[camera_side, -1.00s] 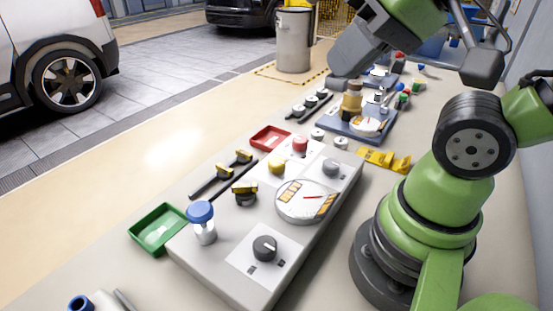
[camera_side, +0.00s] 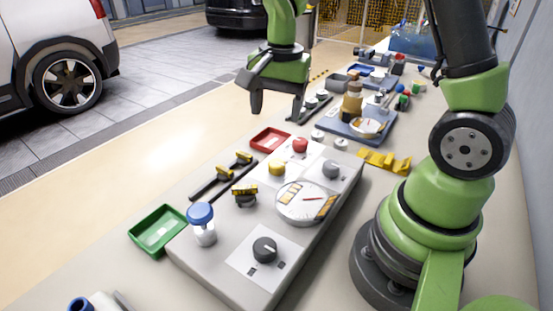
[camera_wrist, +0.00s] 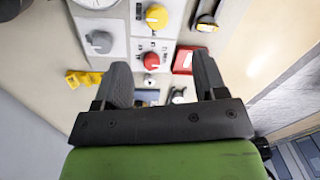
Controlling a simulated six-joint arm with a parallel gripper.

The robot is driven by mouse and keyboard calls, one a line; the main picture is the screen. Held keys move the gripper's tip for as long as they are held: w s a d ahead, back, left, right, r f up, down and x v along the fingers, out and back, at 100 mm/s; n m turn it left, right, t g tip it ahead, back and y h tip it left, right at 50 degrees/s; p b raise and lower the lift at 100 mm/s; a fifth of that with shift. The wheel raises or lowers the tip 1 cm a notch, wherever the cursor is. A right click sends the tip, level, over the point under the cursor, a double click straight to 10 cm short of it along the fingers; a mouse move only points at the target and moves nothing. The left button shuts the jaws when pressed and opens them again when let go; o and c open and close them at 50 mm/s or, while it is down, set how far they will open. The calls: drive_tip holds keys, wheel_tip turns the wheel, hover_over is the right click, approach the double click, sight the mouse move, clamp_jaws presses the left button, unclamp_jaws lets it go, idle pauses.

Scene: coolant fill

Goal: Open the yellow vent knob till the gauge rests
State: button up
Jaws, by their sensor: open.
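The round yellow vent knob (camera_side: 277,168) sits on a white plate on the grey console (camera_side: 215,262), left of a red knob (camera_side: 300,146). It also shows at the top of the wrist view (camera_wrist: 157,16). The gauge (camera_side: 296,209) is a white round dial with orange-yellow bands and a thin red needle, too small to read exactly. In the wrist view only its lower edge (camera_wrist: 96,3) shows. My gripper (camera_side: 277,107) is open and empty, raised beyond the far end of the console, apart from the knob. Its fingers (camera_wrist: 162,65) point toward the panel.
A red tray (camera_side: 268,139) and a green tray (camera_side: 156,231) lie left of the console. Yellow brackets (camera_side: 385,161) lie to the right.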

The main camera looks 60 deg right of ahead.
sight(276, 162)
drive_tip(key=shift+m+g, duration=0.4)
drive_tip(key=shift+m, duration=0.2)
drive_tip(key=f, duration=0.8)
drive_tip(key=d+f, duration=0.1)
drive_tip(key=f, duration=0.4)
drive_tip(key=shift+w+f, duration=0.1)
drive_tip(key=shift+w, duration=0.25)
drive_tip(key=c, duration=0.9)
